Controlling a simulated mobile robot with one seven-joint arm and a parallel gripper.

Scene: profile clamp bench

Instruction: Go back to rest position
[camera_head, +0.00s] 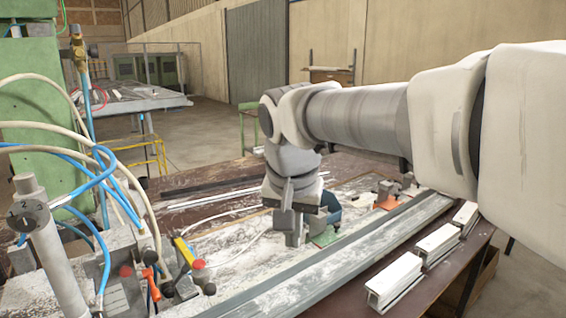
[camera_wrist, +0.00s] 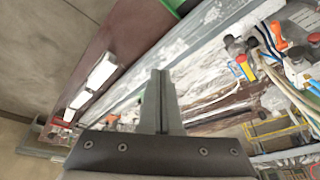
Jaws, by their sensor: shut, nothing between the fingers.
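My gripper (camera_head: 294,240) points down over the middle of the bench in the head view. Its grey fingers are together, with nothing between them. In the wrist view the shut fingers (camera_wrist: 159,80) stand up in the middle of the picture, over the bench. My arm reaches in from the right of the head view and bends down at the wrist. I cannot tell exactly how high the fingertips are above the bench surface.
A long grey rail (camera_head: 345,248) runs along the bench front. Several white profile pieces (camera_head: 398,277) lie on the brown edge to its right. Clamps with red and yellow handles (camera_head: 187,253), hoses and a grey post (camera_head: 50,245) crowd the left. A blue part (camera_head: 330,206) stands close beside my gripper.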

